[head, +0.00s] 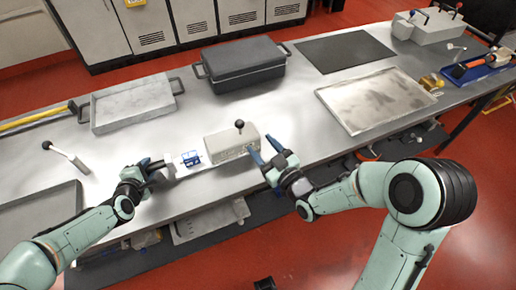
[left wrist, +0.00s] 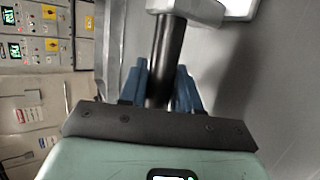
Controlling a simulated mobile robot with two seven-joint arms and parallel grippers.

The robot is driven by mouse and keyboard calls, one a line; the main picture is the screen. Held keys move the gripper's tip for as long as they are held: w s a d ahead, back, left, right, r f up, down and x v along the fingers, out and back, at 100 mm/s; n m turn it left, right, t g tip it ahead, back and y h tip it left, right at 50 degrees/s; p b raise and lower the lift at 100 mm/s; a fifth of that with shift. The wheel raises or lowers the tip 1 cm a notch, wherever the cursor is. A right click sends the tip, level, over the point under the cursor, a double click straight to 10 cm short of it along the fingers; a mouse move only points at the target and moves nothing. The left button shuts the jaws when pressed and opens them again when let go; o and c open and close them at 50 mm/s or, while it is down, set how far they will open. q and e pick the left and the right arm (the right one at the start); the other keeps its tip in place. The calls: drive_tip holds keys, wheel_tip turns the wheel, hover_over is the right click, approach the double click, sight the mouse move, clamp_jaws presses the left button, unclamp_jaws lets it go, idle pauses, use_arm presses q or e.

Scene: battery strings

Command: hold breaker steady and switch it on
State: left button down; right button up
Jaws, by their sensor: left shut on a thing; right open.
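The breaker appears to be the light grey box (head: 226,148) on the steel table, with a black ball-topped lever (head: 239,125) standing on top. My left gripper (head: 156,166) is left of the box, shut on a black handle. In the left wrist view, the black handle (left wrist: 165,60) runs between my blue fingers (left wrist: 160,88) up to a grey head (left wrist: 188,8). I cannot tell whether this handle joins the breaker. My right gripper (head: 263,148) is open at the box's right end, one fingertip close to it; contact is unclear.
A small blue part (head: 191,158) lies between my left gripper and the box. A dark lidded case (head: 243,66), a grey tray (head: 131,104), a black mat (head: 344,52) and a stained tray (head: 376,100) stand behind. A loose lever (head: 66,157) lies at left.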

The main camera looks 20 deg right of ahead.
use_arm(q)
drive_tip(key=shift+s+a+f, duration=0.1)
drive_tip(key=shift+s+f, duration=0.15)
drive_tip(key=shift+f, duration=0.3)
use_arm(e)
drive_tip(key=shift+s, duration=0.4)
use_arm(q)
drive_tip(key=c, duration=1)
unclamp_jaws()
drive_tip(key=shift+o, duration=1.4)
drive_tip(key=shift+w+r, duration=0.1)
drive_tip(key=shift+r, duration=0.1)
drive_tip(key=shift+w+r, duration=0.1)
drive_tip(key=shift+r, duration=0.05)
use_arm(e)
drive_tip(key=shift+w, duration=0.1)
use_arm(q)
drive_tip(key=v, duration=1.2)
